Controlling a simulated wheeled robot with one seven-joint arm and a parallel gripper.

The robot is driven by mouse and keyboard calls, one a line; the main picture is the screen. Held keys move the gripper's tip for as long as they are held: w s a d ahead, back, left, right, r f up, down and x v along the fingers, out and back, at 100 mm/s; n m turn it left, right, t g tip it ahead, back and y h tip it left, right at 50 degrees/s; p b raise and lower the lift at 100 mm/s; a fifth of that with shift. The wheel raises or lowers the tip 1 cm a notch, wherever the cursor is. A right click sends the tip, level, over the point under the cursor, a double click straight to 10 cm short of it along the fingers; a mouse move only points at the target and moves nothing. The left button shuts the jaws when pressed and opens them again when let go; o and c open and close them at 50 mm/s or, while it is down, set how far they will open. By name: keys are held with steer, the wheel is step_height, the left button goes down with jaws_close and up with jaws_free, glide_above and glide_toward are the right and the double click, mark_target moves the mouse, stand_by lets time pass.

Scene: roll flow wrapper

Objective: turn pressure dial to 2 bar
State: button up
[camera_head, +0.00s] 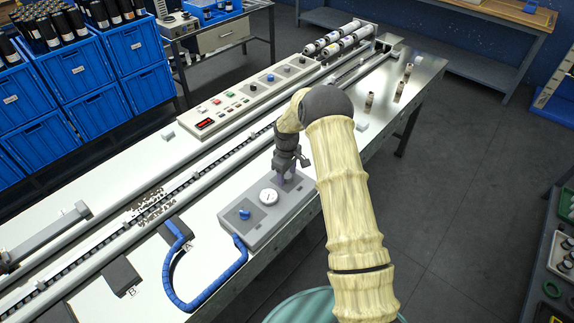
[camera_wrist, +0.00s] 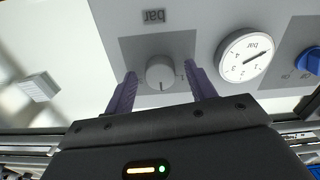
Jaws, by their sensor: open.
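The pressure dial (camera_wrist: 160,73) is a small round grey knob on a darker grey square plate in the wrist view. A thin dark line on it points toward the bottom of the picture. In the head view my gripper (camera_head: 286,178) points down at the right end of the grey control box (camera_head: 256,232) and hides the dial. The white round gauge (camera_wrist: 245,56) has a dark needle; its reading is unclear.
A blue knob (camera_head: 244,214) sits left of the gauge (camera_head: 268,197) on the same box. A blue hose (camera_head: 199,303) curves from the box's left. A button panel (camera_head: 250,95) and the conveyor (camera_head: 190,183) lie behind. Small cylinders (camera_head: 369,101) stand at the right.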

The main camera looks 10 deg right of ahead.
mark_target(287, 175)
step_height(287, 175, up, 17)
steer(key=b, duration=0.3)
steer(key=shift+r, duration=0.15)
stand_by(0.4)
steer(key=s+r+m+t, duration=0.1)
steer(key=s+m, duration=0.7)
steer(key=s, duration=2.1)
steer(key=shift+s+m+t, duration=0.35)
steer(key=shift+m+t, duration=0.05)
steer(key=shift+t, duration=0.4)
steer(key=shift+r, duration=0.1)
